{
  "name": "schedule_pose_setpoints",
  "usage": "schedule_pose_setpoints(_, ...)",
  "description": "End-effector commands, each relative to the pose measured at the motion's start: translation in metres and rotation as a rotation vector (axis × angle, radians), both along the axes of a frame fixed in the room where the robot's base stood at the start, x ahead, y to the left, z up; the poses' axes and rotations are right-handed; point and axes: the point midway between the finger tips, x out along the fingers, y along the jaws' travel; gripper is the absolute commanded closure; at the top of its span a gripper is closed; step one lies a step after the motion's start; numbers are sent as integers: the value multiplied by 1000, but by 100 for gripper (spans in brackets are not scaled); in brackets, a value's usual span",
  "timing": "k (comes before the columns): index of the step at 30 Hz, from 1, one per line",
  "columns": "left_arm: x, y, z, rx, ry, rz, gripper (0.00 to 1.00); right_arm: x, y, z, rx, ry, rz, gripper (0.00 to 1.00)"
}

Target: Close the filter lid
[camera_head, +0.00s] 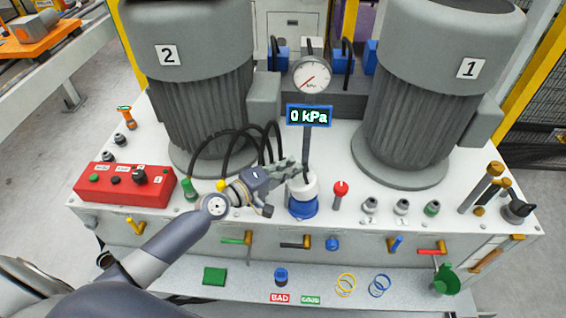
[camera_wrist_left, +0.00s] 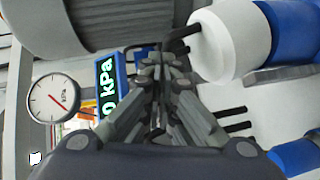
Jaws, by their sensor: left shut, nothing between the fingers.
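The filter (camera_head: 303,206) is a short upright cylinder on the white bench, with a blue lower part and a white top (camera_head: 302,184). A black handle shows at the top. My left gripper (camera_head: 290,170) is shut and empty, just to the left of and above the white top, partly covering it. In the left wrist view the white top (camera_wrist_left: 232,42) lies to the right of the shut fingers (camera_wrist_left: 160,62), with the black handle (camera_wrist_left: 181,38) close to the fingertips. I cannot tell whether they touch. My right gripper is not in view.
Behind the filter stand a gauge (camera_head: 311,75) and a display (camera_head: 309,116) reading 0 kPa. Large grey motors (camera_head: 203,110) flank it. A red knob (camera_head: 341,189) is close on the right. Black hoses (camera_head: 233,143) and a red box (camera_head: 124,186) are on the left.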

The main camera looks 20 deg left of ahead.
Motion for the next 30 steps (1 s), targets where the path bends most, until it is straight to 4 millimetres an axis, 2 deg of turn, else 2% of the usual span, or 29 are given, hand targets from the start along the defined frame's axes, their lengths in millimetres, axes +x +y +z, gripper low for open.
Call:
schedule_pose_setpoints(12,7,-23,-5,0,-1,0,100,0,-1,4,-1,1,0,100)
schedule_pose_setpoints(30,8,-28,-7,0,0,1,100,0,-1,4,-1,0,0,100)
